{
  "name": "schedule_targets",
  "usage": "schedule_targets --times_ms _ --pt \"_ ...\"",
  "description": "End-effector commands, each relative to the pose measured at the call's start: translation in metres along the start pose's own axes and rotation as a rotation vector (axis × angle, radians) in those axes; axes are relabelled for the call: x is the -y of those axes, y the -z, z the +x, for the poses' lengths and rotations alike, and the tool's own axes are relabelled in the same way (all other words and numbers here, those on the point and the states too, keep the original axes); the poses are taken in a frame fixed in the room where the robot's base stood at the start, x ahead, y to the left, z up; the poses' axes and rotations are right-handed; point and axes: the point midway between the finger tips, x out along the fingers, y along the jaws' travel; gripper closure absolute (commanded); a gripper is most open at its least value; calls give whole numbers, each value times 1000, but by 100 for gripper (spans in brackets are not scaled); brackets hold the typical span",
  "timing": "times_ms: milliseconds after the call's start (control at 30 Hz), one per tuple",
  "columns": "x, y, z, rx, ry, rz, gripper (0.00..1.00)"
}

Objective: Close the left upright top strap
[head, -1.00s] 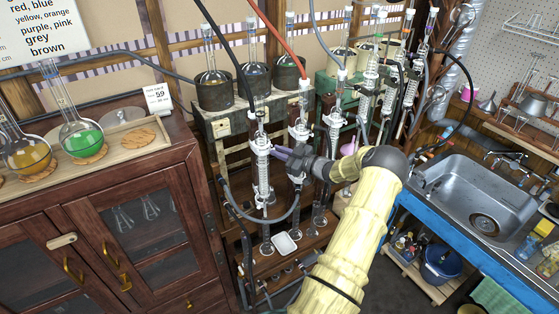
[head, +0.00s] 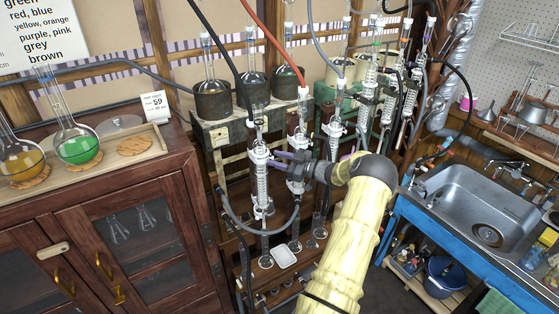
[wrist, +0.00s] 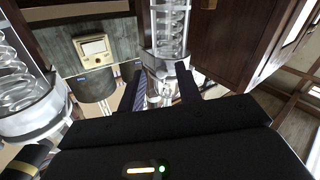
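The left upright (head: 262,185) is a glass coil condenser with white fittings, the leftmost of a row in the head view. A white collar or strap (head: 259,155) sits around its upper part. My gripper (head: 274,158) reaches from the right, its purple fingers level with this collar. In the wrist view the two fingers (wrist: 161,90) are apart, one on each side of white hardware (wrist: 165,76) below a glass coil (wrist: 171,28). I cannot tell whether the fingers touch it or whether the strap is open.
A second condenser (head: 297,168) stands close beside my gripper, with more to the right. A wooden cabinet (head: 150,195) is at left and a sink (head: 475,205) at right. Flasks in dark heaters (head: 213,103) stand behind.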

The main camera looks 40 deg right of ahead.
Motion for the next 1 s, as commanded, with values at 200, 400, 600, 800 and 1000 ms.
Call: schedule_targets --times_ms 200,400,600,800,1000 --pt "0 -2 -10 1 -1 0 66" --pt "0 -4 -41 3 -2 -2 66" --pt "0 -4 -81 2 -2 -2 66" --pt "0 -4 -121 3 -2 -3 66" --pt "0 -3 -158 1 -2 -2 66"
